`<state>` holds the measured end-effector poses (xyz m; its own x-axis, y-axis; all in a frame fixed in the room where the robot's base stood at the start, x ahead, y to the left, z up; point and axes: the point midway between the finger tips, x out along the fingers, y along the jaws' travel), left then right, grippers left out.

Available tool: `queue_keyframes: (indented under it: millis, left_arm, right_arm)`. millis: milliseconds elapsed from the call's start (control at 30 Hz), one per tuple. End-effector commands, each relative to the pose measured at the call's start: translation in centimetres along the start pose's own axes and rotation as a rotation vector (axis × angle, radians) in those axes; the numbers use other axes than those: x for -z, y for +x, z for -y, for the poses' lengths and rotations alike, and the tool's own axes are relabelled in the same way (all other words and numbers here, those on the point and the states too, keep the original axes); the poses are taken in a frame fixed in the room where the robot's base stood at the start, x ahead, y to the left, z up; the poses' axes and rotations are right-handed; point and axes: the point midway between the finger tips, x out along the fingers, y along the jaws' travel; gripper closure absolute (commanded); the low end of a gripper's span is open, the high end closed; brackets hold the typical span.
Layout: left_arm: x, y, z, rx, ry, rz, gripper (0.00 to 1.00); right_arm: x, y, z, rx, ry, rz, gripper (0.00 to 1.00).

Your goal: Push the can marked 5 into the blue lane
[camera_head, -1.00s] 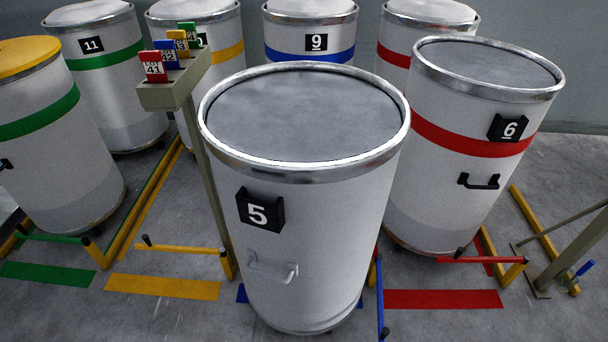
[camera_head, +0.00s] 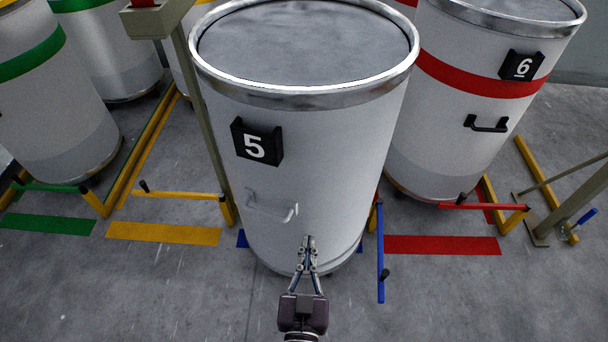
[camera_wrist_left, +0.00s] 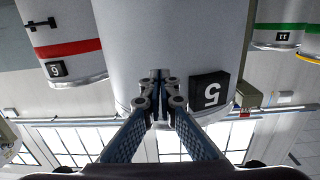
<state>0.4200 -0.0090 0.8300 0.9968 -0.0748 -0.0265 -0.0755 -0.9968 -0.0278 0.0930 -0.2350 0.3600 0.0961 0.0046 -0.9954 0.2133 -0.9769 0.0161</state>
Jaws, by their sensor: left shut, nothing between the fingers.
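The can marked 5 (camera_head: 300,165) is a tall plain grey-white can with a metal rim, a black number plate and a pale handle. It stands upright at the mouth of the blue lane, hiding most of the blue floor mark (camera_head: 241,238). The blue lane's gate bar (camera_head: 381,255) points toward me, right of the can. My left gripper (camera_head: 308,240) is shut and empty, at the low front of the can, below and right of the handle; I cannot tell if it touches. The can (camera_wrist_left: 165,50) also fills the upper middle of the left wrist view. My right gripper is not in view.
Can 6 (camera_head: 460,130), with a red band, stands in the lane to the right. Yellow (camera_head: 165,233) and green (camera_head: 48,224) floor marks lie left, with bars across those lanes. A card post (camera_head: 200,110) stands close to can 5's left. The near floor is clear.

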Motion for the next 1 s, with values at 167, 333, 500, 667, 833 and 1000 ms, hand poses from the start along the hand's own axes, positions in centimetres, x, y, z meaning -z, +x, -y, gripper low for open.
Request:
queue_keyframes:
  millis: [167, 333, 500, 667, 833, 1000]
  left_arm:
    - [2.7, 0.0, 1.0, 0.073, -0.029, -0.025, 1.00]
    - [2.9, 2.0, 1.2, 0.079, -0.030, -0.028, 1.00]
    - [3.0, 5.2, 1.4, 0.078, -0.029, -0.029, 1.00]
    - [3.0, 7.6, 1.6, 0.077, -0.029, -0.027, 1.00]
    - [3.1, 8.7, 1.6, 0.075, -0.028, -0.025, 1.00]
    - [3.1, 8.8, 1.7, 0.075, -0.028, -0.025, 1.00]
  right_arm:
    - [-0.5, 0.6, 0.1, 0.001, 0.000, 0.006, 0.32]
    - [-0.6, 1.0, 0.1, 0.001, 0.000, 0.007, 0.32]
    - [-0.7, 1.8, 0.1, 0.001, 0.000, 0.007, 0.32]
    - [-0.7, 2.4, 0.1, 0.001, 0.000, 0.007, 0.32]
    - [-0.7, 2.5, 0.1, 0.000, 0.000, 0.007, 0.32]
    - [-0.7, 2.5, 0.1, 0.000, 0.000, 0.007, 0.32]
